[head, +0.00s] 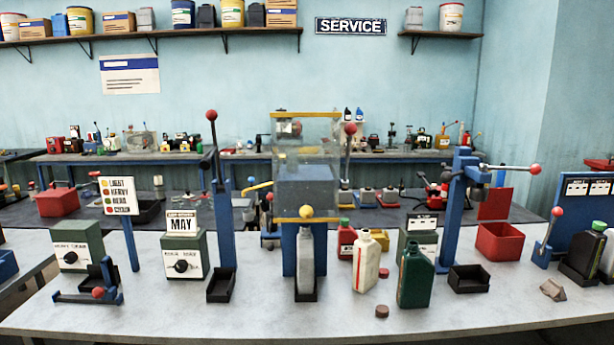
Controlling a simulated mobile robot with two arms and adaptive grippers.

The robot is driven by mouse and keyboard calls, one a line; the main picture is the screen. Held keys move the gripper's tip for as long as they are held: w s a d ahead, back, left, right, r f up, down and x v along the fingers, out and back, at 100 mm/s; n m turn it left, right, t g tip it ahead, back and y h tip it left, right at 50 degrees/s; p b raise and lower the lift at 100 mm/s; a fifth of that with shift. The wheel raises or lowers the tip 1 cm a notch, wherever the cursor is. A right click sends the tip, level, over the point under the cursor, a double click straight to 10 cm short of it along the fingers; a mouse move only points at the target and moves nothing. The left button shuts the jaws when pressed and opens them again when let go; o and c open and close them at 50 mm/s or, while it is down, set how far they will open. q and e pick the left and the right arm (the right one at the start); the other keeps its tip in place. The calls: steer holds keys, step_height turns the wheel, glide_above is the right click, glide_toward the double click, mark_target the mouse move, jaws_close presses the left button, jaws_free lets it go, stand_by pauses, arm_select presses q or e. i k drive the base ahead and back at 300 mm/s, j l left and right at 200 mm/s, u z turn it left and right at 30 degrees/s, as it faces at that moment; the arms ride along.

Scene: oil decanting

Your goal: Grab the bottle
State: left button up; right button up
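Several bottles stand on the pale workbench (200,315), and the frame does not show which one is meant. A grey bottle (305,262) stands upright in a black holder under the clear tank (306,180). To its right are an open cream bottle (366,264), an open dark green bottle (415,277) and a red bottle (346,240) with a green cap, partly hidden behind the cream one. A black bottle (581,258) with a green cap stands at the far right, beside a grey bottle cut by the frame edge. Neither of my grippers is in view.
A brown cap (382,311) and a red cap (384,273) lie near the cream bottle. Blue stands with a red-knobbed lever (535,169) and a red bin (500,241) are at right. Control boxes (184,255) and a black tray (221,286) stand left. The front edge is mostly clear.

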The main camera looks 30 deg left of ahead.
mark_target(306, 269)
steer(key=i+j+u, duration=0.1)
steer(key=j+u, duration=0.15)
steer(key=i+j+u, duration=0.2)
steer(key=j, duration=0.15)
steer(key=j+u, duration=0.25)
steer(key=i, duration=0.05)
